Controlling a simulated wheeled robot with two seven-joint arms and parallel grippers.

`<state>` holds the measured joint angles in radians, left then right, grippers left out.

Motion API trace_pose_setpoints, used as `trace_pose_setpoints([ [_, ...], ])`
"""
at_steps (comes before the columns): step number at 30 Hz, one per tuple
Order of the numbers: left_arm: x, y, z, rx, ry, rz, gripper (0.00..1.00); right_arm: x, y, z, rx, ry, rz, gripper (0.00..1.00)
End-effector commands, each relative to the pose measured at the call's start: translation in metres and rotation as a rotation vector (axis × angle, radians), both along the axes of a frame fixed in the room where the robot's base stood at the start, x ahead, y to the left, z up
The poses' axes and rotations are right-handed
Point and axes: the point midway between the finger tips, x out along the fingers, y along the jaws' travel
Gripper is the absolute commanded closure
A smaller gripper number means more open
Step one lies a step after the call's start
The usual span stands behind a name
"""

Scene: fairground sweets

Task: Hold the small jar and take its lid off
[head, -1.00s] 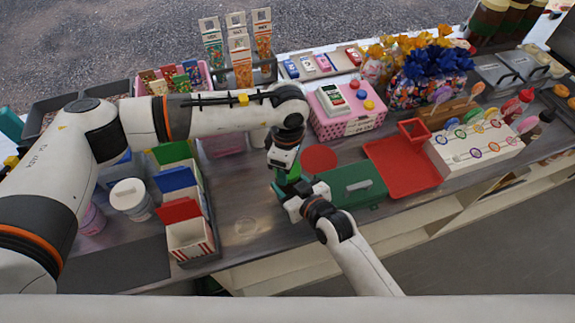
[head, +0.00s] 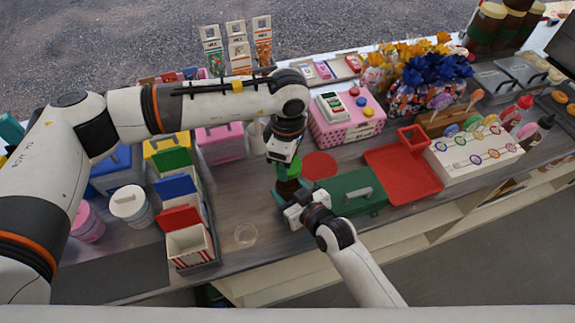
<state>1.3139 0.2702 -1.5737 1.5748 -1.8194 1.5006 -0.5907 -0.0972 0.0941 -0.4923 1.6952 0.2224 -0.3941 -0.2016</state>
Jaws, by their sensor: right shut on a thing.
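The small jar (head: 288,187) shows as a dark brown body at the middle of the counter, mostly hidden between my two grippers. A green part, which looks like its lid (head: 293,169), is above the brown body, just under my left gripper (head: 284,166). I cannot tell whether lid and jar still touch. My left gripper points down from above, and its fingertips are hidden. My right gripper (head: 284,198) reaches in from the front right and is shut on the jar's lower part.
A green case (head: 352,190) and a red tray (head: 405,172) lie right of the jar. A pink box (head: 345,124) stands behind. Open cartons (head: 188,243) and a white tub (head: 130,203) stand left.

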Motion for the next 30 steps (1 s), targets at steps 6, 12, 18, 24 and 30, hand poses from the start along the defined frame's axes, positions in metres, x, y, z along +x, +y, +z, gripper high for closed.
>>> trace_pose_setpoints([
  [6,0.0,0.0,0.001,0.0,0.001,0.0,0.71,0.0,0.0,-0.001,-0.001,0.002,0.0,0.44],
  [12,0.0,0.0,0.001,0.0,0.001,0.0,0.71,0.0,0.0,0.0,-0.001,0.001,0.0,0.2],
  [18,0.0,0.0,0.001,0.0,0.001,0.0,0.71,0.0,0.0,0.0,-0.001,0.001,0.0,0.2],
  [24,0.0,0.0,-0.001,0.0,0.001,0.0,0.71,-0.011,-0.007,0.004,-0.001,0.001,0.0,0.2],
  [30,0.0,0.0,-0.005,0.0,0.001,0.0,0.71,-0.04,-0.027,0.017,-0.001,0.002,0.0,0.2],
])
